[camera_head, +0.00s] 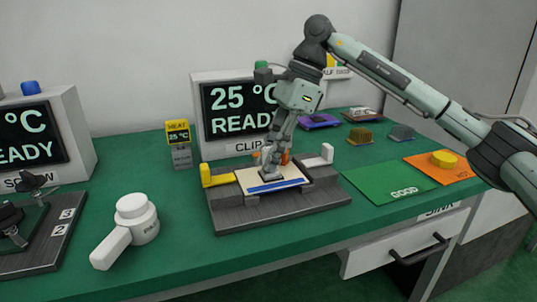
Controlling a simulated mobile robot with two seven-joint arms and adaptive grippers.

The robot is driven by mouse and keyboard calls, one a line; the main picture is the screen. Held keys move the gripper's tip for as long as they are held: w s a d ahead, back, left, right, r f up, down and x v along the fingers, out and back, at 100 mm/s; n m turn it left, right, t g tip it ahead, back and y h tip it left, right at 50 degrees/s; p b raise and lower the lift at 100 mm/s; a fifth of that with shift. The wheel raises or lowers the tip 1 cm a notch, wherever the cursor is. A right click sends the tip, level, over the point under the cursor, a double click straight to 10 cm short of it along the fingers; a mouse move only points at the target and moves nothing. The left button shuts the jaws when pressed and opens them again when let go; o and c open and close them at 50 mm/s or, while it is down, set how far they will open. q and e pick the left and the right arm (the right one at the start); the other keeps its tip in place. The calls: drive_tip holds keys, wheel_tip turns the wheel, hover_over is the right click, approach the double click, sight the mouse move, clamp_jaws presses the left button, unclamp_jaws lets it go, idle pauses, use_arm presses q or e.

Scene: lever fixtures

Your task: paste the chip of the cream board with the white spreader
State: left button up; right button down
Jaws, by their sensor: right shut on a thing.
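The cream board (290,173), with a blue strip along its front edge, lies flat in the dark grey clip fixture (280,214). My right gripper (267,176) reaches down from above to the middle of the board; it is shut, apparently on the board, and its fingers hide the chip area. A white tool (137,218) with a round head and a stubby handle, which may be the white spreader, lies on the green table left of the fixture, apart from the gripper. My left gripper is not in view.
The fixture has a yellow lever (216,176) at left and a white one (326,154) at right. A display (238,108) reads 25 °C READY behind it. Another fixture (50,240) stands at left. Green (385,182) and orange (436,176) mats lie right.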

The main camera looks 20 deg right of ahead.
drive_tip(key=shift+w+d, duration=0.3)
drive_tip(key=shift+d, duration=0.3)
drive_tip(key=shift+s+a, duration=0.1)
drive_tip(key=shift+a, duration=0.9)
drive_tip(key=shift+d, duration=0.1)
drive_tip(key=shift+s+d+f, duration=0.1)
drive_tip(key=shift+s+d, duration=0.1)
drive_tip(key=shift+d, duration=0.25)
drive_tip(key=shift+s+d, duration=0.2)
drive_tip(key=shift+d, duration=0.25)
drive_tip(key=shift+a, duration=0.15)
drive_tip(key=shift+a, duration=0.8)
drive_tip(key=shift+w+d, duration=0.25)
drive_tip(key=shift+d, duration=0.15)
